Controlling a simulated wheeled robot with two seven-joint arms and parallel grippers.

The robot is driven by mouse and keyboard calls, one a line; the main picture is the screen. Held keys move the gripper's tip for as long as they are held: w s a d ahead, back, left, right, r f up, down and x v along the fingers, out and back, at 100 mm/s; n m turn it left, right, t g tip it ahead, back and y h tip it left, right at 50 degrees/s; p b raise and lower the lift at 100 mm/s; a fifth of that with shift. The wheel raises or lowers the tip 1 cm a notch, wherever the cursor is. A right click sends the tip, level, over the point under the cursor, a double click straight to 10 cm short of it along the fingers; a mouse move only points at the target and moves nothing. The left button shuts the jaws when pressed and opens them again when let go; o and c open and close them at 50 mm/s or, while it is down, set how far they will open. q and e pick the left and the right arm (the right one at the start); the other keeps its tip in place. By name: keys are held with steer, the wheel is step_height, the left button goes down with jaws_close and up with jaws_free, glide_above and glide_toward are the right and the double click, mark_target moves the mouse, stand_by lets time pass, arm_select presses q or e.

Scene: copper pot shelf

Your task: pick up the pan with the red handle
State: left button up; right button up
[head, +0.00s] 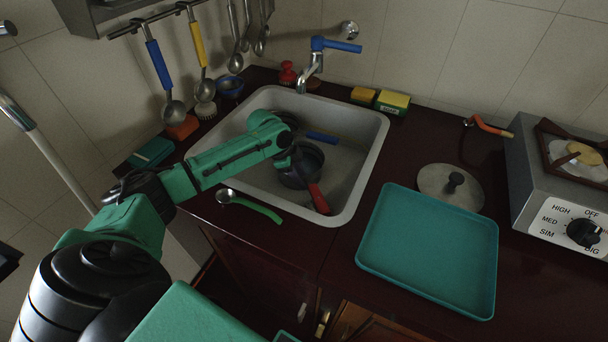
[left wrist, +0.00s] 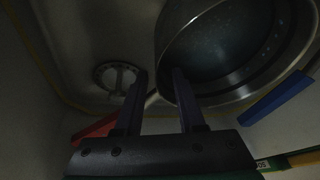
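A dark round pan (head: 300,166) sits in the sink, and a red handle (head: 319,199) points from it toward the sink's front wall. A blue handle (head: 322,137) lies behind it. My left gripper (head: 287,158) is down in the sink at the pan's left side, its fingers mostly hidden in the head view. In the left wrist view the two fingers (left wrist: 160,88) are apart, with the pan's rim (left wrist: 163,60) near the right finger. I cannot tell whether they touch it. The red handle (left wrist: 95,129) shows at lower left, the blue one (left wrist: 278,97) at right. My right gripper is not in view.
The sink (head: 362,180) has raised walls around the pan, with a blue-levered tap (head: 318,58) behind. A teal tray (head: 428,250) and a round lid (head: 450,187) lie right of the sink. A green-handled utensil (head: 250,205) lies at the front edge. Ladles hang at left.

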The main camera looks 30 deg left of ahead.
arm_select(q)
jaws_close()
steer(key=shift+w+r, duration=0.1)
steer(key=shift+r, duration=0.05)
stand_by(1.2)
